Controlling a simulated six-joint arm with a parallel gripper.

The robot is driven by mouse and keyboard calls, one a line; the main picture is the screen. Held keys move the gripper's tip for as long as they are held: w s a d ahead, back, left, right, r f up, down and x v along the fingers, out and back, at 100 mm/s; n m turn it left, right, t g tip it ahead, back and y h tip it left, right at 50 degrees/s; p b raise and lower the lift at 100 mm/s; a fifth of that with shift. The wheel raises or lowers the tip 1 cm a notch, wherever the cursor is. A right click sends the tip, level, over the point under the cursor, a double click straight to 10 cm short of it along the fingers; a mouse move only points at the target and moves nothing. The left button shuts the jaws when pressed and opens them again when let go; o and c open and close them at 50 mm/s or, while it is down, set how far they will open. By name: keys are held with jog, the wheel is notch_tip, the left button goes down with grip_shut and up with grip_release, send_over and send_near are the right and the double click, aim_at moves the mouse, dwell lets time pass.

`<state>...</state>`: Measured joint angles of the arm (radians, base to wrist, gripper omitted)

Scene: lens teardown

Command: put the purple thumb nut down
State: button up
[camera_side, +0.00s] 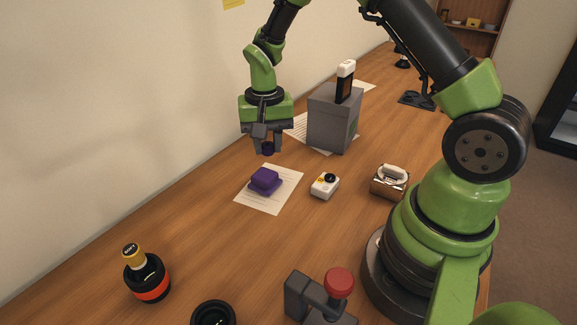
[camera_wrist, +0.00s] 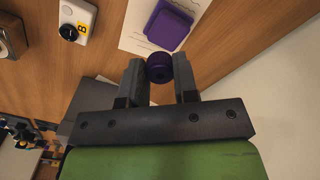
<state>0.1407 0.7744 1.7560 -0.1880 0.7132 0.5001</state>
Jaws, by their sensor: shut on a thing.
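The purple thumb nut (camera_wrist: 159,68) is a small dark purple ring between my gripper's two fingertips in the wrist view. My gripper (camera_side: 267,147) is shut on it, and the nut (camera_side: 268,149) shows as a dark spot at the fingertips in the side view. The gripper points down and holds the nut above the table, behind a purple block (camera_side: 265,181). The block lies on a white paper sheet (camera_side: 283,200). The block (camera_wrist: 168,28) and the sheet (camera_wrist: 133,38) also show in the wrist view, beyond the fingertips.
A grey box (camera_side: 335,120) with a black-and-white item (camera_side: 345,80) on top stands right of the gripper. A white device (camera_side: 325,185) and a brown-and-white item (camera_side: 390,181) are right of the sheet. A lens with a gold-topped part (camera_side: 147,278) stands front left. The wall is close on the left.

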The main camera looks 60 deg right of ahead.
aim_at(288, 163)
jog(key=w+d+m, duration=0.2)
jog(key=d+m, duration=0.3)
jog(key=d, duration=0.5)
jog(key=shift+m, duration=0.3)
jog(key=f, duration=0.9)
jog(key=shift+s+f, duration=0.25)
jog(key=shift+f, duration=0.15)
jog(key=o, duration=0.9)
